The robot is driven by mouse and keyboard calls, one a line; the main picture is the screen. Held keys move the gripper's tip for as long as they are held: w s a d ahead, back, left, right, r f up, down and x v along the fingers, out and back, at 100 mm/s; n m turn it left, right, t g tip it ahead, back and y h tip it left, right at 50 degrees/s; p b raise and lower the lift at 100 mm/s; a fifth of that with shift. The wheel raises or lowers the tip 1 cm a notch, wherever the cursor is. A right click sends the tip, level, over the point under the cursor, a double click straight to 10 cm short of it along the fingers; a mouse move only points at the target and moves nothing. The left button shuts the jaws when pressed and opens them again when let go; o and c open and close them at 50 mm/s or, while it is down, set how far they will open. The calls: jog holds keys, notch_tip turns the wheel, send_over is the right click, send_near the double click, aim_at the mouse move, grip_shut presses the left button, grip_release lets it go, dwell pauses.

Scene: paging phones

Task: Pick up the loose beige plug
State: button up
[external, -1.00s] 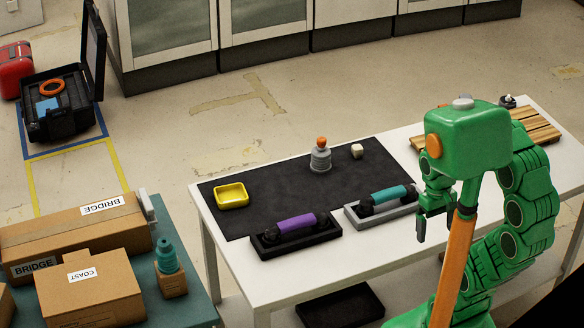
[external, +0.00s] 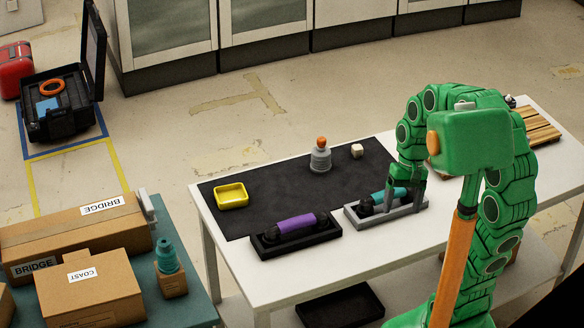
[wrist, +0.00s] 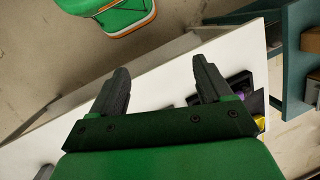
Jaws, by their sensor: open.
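The beige plug (external: 357,151) is a small pale block lying near the far right part of the black mat (external: 270,180) on the white table. It does not show clearly in the wrist view. My gripper (external: 404,206) hangs over the grey cradle with the teal handset, nearer the front than the plug and to its right. In the wrist view my gripper (wrist: 160,82) has its two dark fingers spread, with nothing between them but white tabletop.
The grey cradle (external: 362,219) holds a teal handset (external: 377,199), partly hidden by my gripper. A black cradle (external: 268,246) holds a purple handset (external: 296,224). A grey, orange-topped object (external: 320,158) stands left of the plug. A yellow tray (external: 231,195) lies farther left.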

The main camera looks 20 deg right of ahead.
jog(key=w+a+m+y, duration=0.3)
jog(key=w+m+y, duration=0.15)
jog(key=w, duration=1.55)
jog(key=m+t+y, duration=0.5)
jog(key=m+t, duration=0.2)
jog(key=m, duration=0.7)
send_over(352, 151)
jog(key=s, duration=0.5)
notch_tip(352, 151, down, 19)
jog(key=d+f, duration=0.2)
jog(key=w+d+f+m+t, duration=0.1)
jog(key=d+f, duration=0.1)
jog(key=w+d+f+m, duration=0.1)
jog(key=d+f, duration=0.1)
jog(key=shift+d+f, duration=0.15)
jog(key=shift+d, duration=0.15)
jog(key=shift+x, duration=3.9)
jog(key=shift+c, duration=0.2)
